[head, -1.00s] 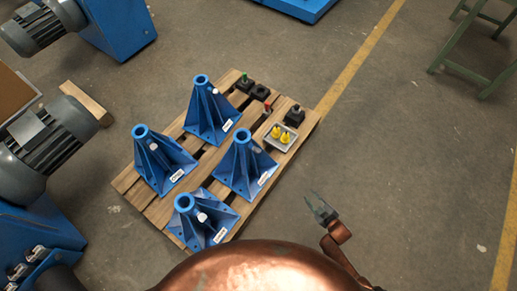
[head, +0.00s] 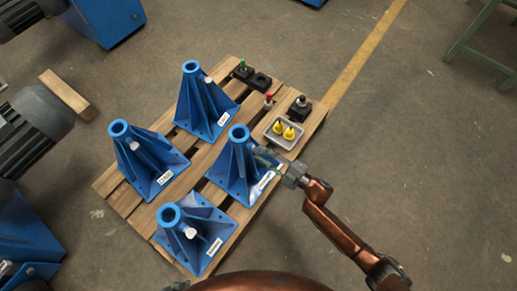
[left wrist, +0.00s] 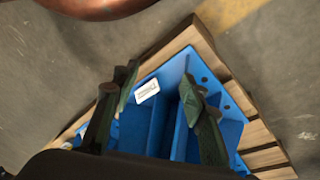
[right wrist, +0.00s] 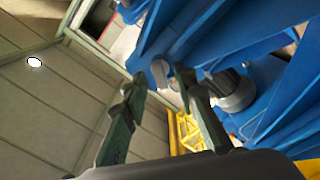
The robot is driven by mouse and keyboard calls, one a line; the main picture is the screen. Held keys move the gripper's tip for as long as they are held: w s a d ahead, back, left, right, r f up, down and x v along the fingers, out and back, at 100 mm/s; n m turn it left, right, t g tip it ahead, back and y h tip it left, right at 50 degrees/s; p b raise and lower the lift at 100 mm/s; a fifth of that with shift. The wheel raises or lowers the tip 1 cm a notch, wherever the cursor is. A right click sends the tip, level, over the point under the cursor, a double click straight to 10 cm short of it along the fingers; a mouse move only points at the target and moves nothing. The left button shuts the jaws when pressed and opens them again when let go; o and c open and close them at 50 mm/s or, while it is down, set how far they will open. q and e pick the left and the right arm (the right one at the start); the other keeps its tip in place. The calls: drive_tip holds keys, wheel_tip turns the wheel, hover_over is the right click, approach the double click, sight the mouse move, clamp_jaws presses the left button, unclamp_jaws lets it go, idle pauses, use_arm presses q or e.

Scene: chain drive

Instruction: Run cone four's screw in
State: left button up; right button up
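Several blue cones stand upright on the pallet; their labels are too small to read, so I cannot tell which is cone four. My right gripper (head: 262,158) is at the upper side of the right-hand cone (head: 235,175). White screw heads show on the rear cone (head: 207,80), left cone (head: 134,146) and front cone (head: 190,232). My left gripper (left wrist: 160,80) is open and empty above a blue cone base (left wrist: 160,115) with a white label.
The wooden pallet (head: 115,193) carries a grey tray (head: 271,138) with yellow parts, black blocks (head: 300,109) and red- and green-topped items at its back right. Grey motors stand left, and a wooden beam (head: 68,95) lies there.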

sight(258, 150)
use_arm(q)
drive_tip(key=shift+w+d+f+t+b, duration=0.3)
drive_tip(key=shift+w+d+f+t, duration=0.1)
drive_tip(key=shift+w+d+f, duration=0.4)
use_arm(e)
drive_tip(key=shift+x, duration=1.3)
use_arm(q)
drive_tip(key=shift+a+f, duration=0.1)
drive_tip(key=shift+a, duration=0.05)
use_arm(e)
drive_tip(key=shift+c, duration=0.4)
clamp_jaws()
